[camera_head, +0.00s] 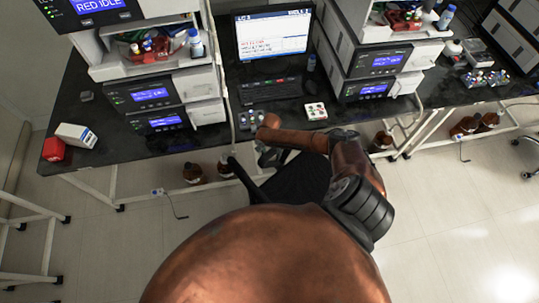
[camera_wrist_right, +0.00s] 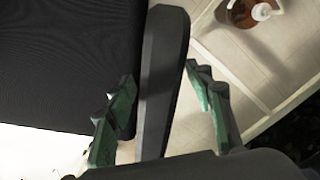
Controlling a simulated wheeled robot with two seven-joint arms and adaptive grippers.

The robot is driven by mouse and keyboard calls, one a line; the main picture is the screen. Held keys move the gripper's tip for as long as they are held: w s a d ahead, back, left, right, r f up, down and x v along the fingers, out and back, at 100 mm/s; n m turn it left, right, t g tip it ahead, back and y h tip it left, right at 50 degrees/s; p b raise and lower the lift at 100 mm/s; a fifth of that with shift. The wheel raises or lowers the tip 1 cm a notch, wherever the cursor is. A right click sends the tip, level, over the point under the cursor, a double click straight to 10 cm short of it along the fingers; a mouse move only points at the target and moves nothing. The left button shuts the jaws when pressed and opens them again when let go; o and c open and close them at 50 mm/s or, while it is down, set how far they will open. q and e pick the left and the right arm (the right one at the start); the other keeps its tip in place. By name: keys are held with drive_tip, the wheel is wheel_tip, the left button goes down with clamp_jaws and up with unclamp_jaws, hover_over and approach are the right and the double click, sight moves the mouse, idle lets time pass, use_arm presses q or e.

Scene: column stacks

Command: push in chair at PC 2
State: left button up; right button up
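The black chair (camera_head: 300,182) stands in front of the desk at the PC, partly hidden by my right arm and body. Its armrest (camera_head: 243,178) points toward the desk on the left side of the seat. My right gripper (camera_head: 268,156) is at the armrest, near the desk's front edge. In the right wrist view, the dark armrest (camera_wrist_right: 163,75) runs between the two green-padded fingers (camera_wrist_right: 163,105). The fingers stand apart on either side of it, with small gaps visible. The black seat or backrest (camera_wrist_right: 65,65) fills the left. My left gripper is not in view.
Brown bottles (camera_head: 194,173) stand on the floor under the desk. Bare floor (camera_head: 460,220) lies to the right.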

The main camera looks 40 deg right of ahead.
drive_tip(key=o, duration=0.5)
drive_tip(key=shift+w+a, duration=0.1)
drive_tip(key=shift+r, duration=0.15)
drive_tip(key=r, duration=0.4)
drive_tip(key=w+r, duration=0.1)
drive_tip(key=r, duration=0.1)
drive_tip(key=shift+d+r, duration=0.2)
drive_tip(key=shift+d, duration=0.1)
drive_tip(key=shift+s+a+r, duration=0.15)
drive_tip(key=shift+s+r, duration=0.1)
drive_tip(key=shift+r, duration=0.3)
drive_tip(key=shift+s+a+r, duration=0.1)
drive_tip(key=shift+s+r, duration=0.15)
drive_tip(key=shift+r, duration=0.3)
drive_tip(key=shift+w+d+f, duration=0.1)
drive_tip(key=shift+w+f, duration=0.1)
drive_tip(key=shift+f, duration=0.1)
drive_tip(key=shift+s+r, duration=0.1)
drive_tip(key=shift+r, duration=0.05)
